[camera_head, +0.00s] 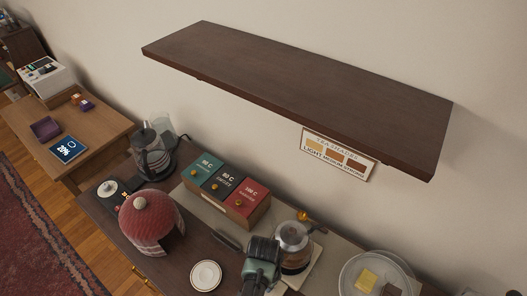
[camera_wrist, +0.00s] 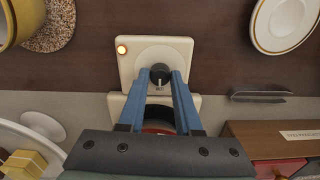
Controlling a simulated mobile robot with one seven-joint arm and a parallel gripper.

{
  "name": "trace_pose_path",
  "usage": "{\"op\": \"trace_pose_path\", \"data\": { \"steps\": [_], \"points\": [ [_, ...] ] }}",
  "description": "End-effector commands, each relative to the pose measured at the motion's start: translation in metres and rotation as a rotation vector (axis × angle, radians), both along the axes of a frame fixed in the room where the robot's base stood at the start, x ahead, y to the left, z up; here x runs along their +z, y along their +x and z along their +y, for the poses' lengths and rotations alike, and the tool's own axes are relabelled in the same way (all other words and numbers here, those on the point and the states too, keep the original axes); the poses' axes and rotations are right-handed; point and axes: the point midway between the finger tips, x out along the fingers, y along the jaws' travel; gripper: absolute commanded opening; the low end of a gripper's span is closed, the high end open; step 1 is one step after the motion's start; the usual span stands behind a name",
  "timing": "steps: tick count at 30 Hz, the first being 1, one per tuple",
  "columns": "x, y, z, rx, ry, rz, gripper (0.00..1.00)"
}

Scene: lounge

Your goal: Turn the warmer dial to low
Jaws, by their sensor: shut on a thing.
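The warmer is a cream, square-cornered unit (camera_wrist: 130,66) on the dark wooden top in the wrist view, with a lit orange lamp at one corner. Its dial (camera_wrist: 160,69) is a small black knob with a pale pointer mark. My gripper (camera_wrist: 160,76) has its two blue fingers closed on the knob's sides. In the head view my gripper (camera_head: 262,262) is at the front of the warmer, beside a glass teapot (camera_head: 294,240) with amber liquid. The dial is hidden there. Setting labels are too small to read.
A wooden tea box (camera_head: 236,205) with coloured compartments stands behind left. A red tea cosy (camera_head: 148,222) and a white saucer (camera_head: 206,275) are to the left. A glass plate (camera_head: 350,284) with small blocks is at right. A dark shelf (camera_head: 300,85) overhangs the back.

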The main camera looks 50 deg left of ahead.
Motion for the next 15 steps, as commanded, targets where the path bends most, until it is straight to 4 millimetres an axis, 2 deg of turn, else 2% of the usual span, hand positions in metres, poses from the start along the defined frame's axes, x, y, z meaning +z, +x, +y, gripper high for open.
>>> {"op": "trace_pose_path", "data": {
  "steps": [8,9,13,15],
  "points": [
    [0.0009,0.0012,0.0006,0.0,0.001,-0.003,0.0],
    [0.0009,0.0012,0.0006,0.0,0.001,-0.003,0.38],
    [0.0007,0.0009,0.0005,0.001,0.001,-0.002,0.62],
    [0.0006,0.0008,0.0003,0.001,0.001,-0.002,0.63]
  ]
}}
